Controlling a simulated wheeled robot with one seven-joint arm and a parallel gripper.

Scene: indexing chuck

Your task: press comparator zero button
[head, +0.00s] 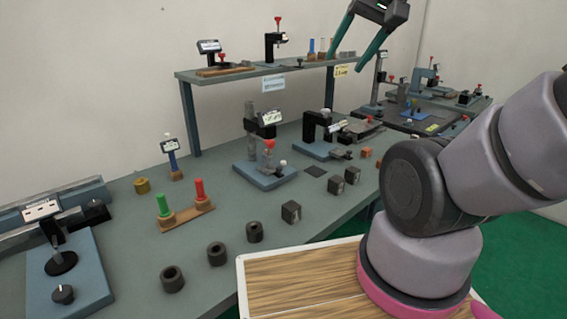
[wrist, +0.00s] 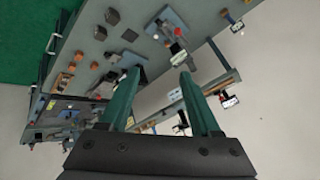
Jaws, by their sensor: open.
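A comparator-like stand (head: 262,176) on the bench has a blue base, a grey column, a small white display (head: 271,118) and a red knob (head: 269,145). I cannot tell which of its parts is the zero button. The stand also shows, inverted, in the wrist view (wrist: 168,22), beyond my fingertips. My gripper (head: 344,64) is open and empty, high up near the shelf's right end, above and to the right of the stand. Its two teal fingers (wrist: 160,73) are spread apart in the wrist view, with clear space between them and the stand.
A raised shelf (head: 225,75) with more gauges crosses the back of the bench. Green and red pins (head: 199,190) stand in a wooden holder. Dark cylinders (head: 217,253) and blocks (head: 291,212) line the front edge. A second blue-based device (head: 318,148) stands to the right.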

